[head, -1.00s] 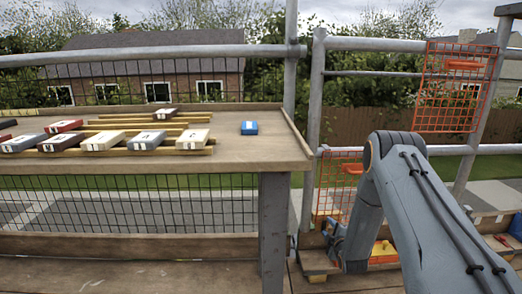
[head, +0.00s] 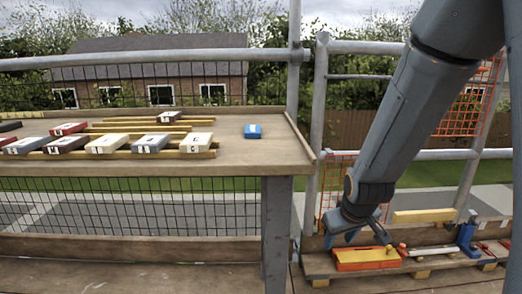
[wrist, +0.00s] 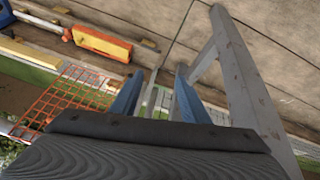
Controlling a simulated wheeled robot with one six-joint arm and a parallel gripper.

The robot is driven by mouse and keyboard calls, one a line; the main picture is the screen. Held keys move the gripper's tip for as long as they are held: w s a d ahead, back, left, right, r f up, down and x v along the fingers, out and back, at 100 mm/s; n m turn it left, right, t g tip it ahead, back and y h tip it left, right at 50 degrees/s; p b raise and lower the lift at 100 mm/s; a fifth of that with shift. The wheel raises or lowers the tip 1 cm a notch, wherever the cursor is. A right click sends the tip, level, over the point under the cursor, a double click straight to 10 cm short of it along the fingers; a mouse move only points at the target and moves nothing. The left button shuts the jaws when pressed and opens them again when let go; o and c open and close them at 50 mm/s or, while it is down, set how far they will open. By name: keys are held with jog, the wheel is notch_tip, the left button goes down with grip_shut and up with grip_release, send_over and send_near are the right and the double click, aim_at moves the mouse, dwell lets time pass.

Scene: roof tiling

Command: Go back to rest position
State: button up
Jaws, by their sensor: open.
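My gripper (head: 362,230) hangs low at the right in the head view, just above and left of an orange and yellow block (head: 366,258) on a low wooden ledge. In the wrist view its two blue fingers (wrist: 157,88) stand apart with nothing held between them. My arm comes down from the upper right of the head view. Whether a fingertip touches the block cannot be told.
The ledge (head: 440,266) holds tools and a yellow bar (head: 424,215). Scaffold poles (head: 313,130) and orange netting (wrist: 66,100) stand nearby.

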jog(key=s+a+r+m+g, duration=0.2)
jog(key=s+r+m, duration=0.1)
jog(key=s, duration=0.9)
jog(key=s+a+r+n+g+y, duration=0.1)
jog(key=s+a+r+n+g, duration=0.15)
jog(key=s+a, duration=0.65)
jog(key=s+a+r+n+g, duration=0.15)
jog(key=s+a+n, duration=0.35)
jog(key=a, duration=0.7)
jog(key=d+r+m+p, duration=0.3)
jog(key=d+r+p, duration=0.7)
jog(key=r+p, duration=0.3)
jog(key=s+d+r+m+p, duration=0.1)
jog(key=d+r+m+p, duration=0.3)
jog(key=d+r+p, duration=0.7)
notch_tip(320, 180, up, 2)
jog(key=p, duration=0.7)
jog(key=shift+s+r+t+h, duration=0.15)
jog(key=shift+r+t+h, duration=0.05)
jog(key=shift+t+h, duration=0.2)
